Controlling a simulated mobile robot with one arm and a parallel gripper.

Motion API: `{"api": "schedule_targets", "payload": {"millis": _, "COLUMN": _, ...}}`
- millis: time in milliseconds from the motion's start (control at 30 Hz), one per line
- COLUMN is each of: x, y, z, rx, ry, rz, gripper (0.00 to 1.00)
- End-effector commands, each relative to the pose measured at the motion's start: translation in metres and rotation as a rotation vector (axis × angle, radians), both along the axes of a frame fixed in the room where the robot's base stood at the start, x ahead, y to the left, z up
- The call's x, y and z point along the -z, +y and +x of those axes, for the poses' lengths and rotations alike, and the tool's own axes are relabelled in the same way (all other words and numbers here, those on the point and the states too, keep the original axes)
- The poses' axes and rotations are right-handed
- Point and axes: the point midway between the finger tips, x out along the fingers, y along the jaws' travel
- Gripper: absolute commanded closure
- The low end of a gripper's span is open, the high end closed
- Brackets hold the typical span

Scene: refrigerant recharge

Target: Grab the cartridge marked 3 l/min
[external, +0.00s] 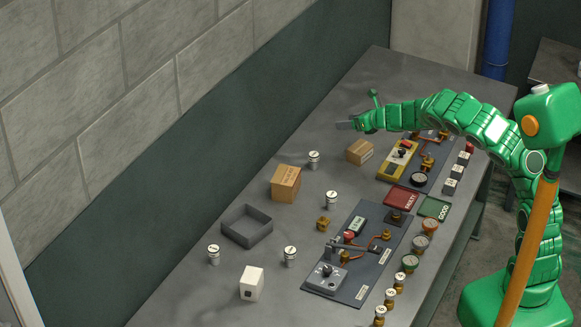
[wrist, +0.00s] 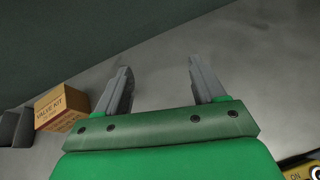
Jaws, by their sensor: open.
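Several small silver cylinders with white tops, which look like cartridges, stand upright on the grey table. One (external: 314,159) is by the back edge, one (external: 331,199) is mid-table, and two more (external: 290,256) (external: 213,254) are nearer the front left. Their top marks are too small to read, so I cannot tell which is 3 l/min. My gripper (external: 345,125) is over the far back part of the table, above and right of the nearest cylinder. In the wrist view my gripper (wrist: 158,68) is open, with nothing between its fingers.
A valve kit box (external: 286,183), also in the wrist view (wrist: 60,108), a smaller carton (external: 359,152), a grey open tray (external: 247,238) and a white block (external: 251,284) stand on the table. Two equipment panels (external: 345,285) (external: 438,172) lie rightward. The far table end is clear.

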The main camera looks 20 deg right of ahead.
Motion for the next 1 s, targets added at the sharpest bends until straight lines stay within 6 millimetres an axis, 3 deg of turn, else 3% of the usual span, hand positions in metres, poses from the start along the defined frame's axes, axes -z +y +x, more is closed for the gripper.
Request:
{"api": "schedule_targets", "payload": {"millis": 100, "x": 0.032, "y": 0.044, "z": -0.019, "rx": -0.188, "ry": -0.039, "rz": -0.047, "gripper": 0.31}}
{"api": "schedule_targets", "payload": {"millis": 300, "x": 0.058, "y": 0.083, "z": -0.044, "rx": -0.371, "ry": -0.090, "rz": -0.078, "gripper": 0.31}}
{"api": "schedule_targets", "payload": {"millis": 467, "x": 0.063, "y": 0.093, "z": -0.049, "rx": -0.407, "ry": -0.100, "rz": -0.082, "gripper": 0.31}}
{"api": "schedule_targets", "payload": {"millis": 1000, "x": 0.074, "y": 0.111, "z": -0.036, "rx": -0.403, "ry": -0.101, "rz": -0.081, "gripper": 0.31}}
